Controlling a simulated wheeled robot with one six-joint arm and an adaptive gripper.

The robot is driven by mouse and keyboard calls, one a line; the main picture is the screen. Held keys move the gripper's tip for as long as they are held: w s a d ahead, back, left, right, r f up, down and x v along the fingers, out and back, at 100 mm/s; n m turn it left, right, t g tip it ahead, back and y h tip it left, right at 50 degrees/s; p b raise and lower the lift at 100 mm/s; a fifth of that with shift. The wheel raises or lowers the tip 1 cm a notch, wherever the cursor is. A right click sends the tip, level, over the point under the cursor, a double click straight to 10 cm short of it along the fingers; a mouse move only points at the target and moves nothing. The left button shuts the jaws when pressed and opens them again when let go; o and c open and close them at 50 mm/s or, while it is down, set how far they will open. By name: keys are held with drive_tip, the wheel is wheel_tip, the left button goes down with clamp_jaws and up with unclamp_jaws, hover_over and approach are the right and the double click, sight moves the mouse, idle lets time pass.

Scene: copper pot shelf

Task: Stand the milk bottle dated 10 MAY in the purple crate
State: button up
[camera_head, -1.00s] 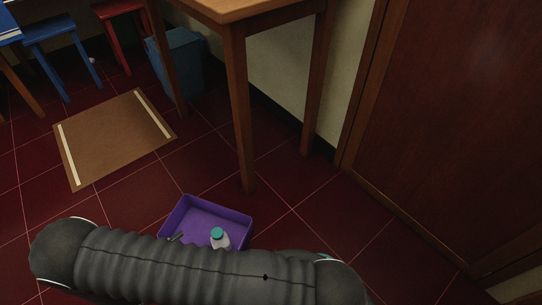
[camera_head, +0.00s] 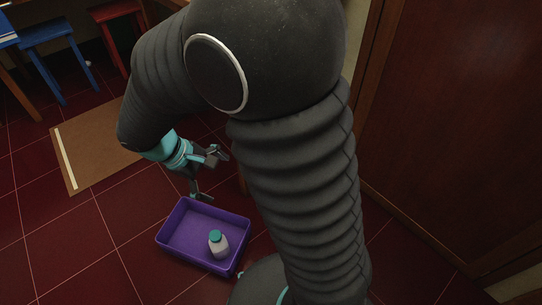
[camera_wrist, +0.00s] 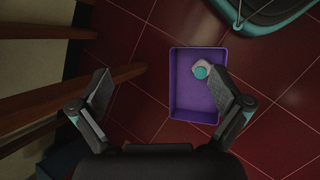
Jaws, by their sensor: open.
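The purple crate (camera_head: 172,222) sits on the floor. It also shows in the wrist view (camera_wrist: 182,112). A pale milk bottle (camera_head: 219,248) with a teal cap stands upright inside it, close to one side. My gripper (camera_head: 211,176) is open and empty, above and beyond the crate's far side in the head view. In the wrist view my gripper (camera_wrist: 160,84) has its fingers wide apart, with one tip overlapping the crate's right part. Nothing touches the bottle.
A brown mat (camera_head: 92,150) lies on the red tiled floor at left. Blue (camera_head: 55,48) and red (camera_head: 118,14) stools stand at the back. A wooden table leg (camera_wrist: 85,93) is left of the crate in the wrist view. A wooden door (camera_head: 460,120) is at right.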

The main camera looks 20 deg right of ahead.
drive_tip(key=s+d+r+m+t+y, duration=0.3)
drive_tip(key=s+d+r+m, duration=0.1)
drive_tip(key=r, duration=0.3)
drive_tip(key=s+d+r+m+t+y, duration=0.3)
drive_tip(key=s+d+r+m, duration=0.1)
drive_tip(key=s+r, duration=0.3)
drive_tip(key=shift+s+d+r+m, duration=0.2)
drive_tip(key=shift+d+r+m, duration=0.1)
drive_tip(key=shift+d, duration=0.5)
